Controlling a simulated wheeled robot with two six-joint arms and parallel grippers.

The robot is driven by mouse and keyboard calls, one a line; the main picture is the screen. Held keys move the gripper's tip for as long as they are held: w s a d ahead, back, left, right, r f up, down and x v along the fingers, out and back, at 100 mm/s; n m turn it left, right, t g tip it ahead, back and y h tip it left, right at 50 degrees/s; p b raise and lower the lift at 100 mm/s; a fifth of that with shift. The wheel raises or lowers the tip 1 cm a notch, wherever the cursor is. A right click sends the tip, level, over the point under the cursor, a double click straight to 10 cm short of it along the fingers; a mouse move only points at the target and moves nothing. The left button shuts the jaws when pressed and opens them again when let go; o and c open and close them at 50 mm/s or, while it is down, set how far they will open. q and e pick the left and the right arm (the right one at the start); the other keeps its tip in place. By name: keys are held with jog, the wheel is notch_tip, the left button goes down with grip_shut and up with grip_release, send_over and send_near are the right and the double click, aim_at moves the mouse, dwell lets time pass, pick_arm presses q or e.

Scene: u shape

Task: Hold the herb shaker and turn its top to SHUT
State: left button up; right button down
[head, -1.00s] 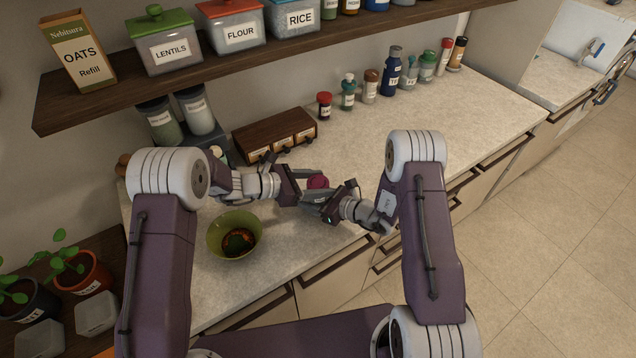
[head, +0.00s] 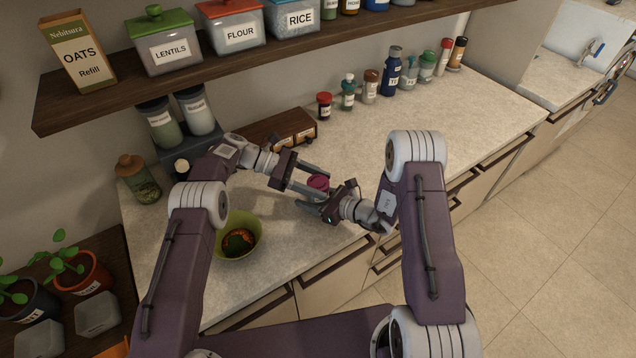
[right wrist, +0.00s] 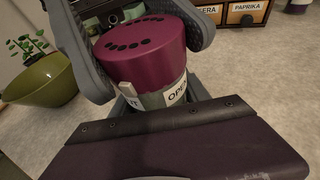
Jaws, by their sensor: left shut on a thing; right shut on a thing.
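The herb shaker stands between my two grippers over the counter, its magenta top (head: 318,183) showing in the head view. In the right wrist view, the top (right wrist: 142,55) has dark holes and a pale tab (right wrist: 125,88) at its lower edge. Below it, the pale-green band (right wrist: 155,99) reads OPEN at the right; a partly hidden word ending in T is at the left. The tab sits between them, nearer the T. My left gripper (head: 319,180) is shut on the top, fingers on either side. My right gripper (head: 325,196) is shut on the body, mostly hidden.
A green bowl (head: 232,222) with dark and orange contents stands left of the grippers. A wooden drawer box (head: 270,130) is behind them. Several bottles (head: 370,88) line the back, below the shelf (head: 200,78).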

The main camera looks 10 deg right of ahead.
aim_at(318, 183)
pick_arm(q)
jog(key=shift+m+g, duration=0.3)
dwell(0.4)
jog(key=o, duration=1.4)
jog(key=shift+s, duration=0.1)
notch_tip(318, 183, up, 10)
jog(key=shift+r, duration=0.1)
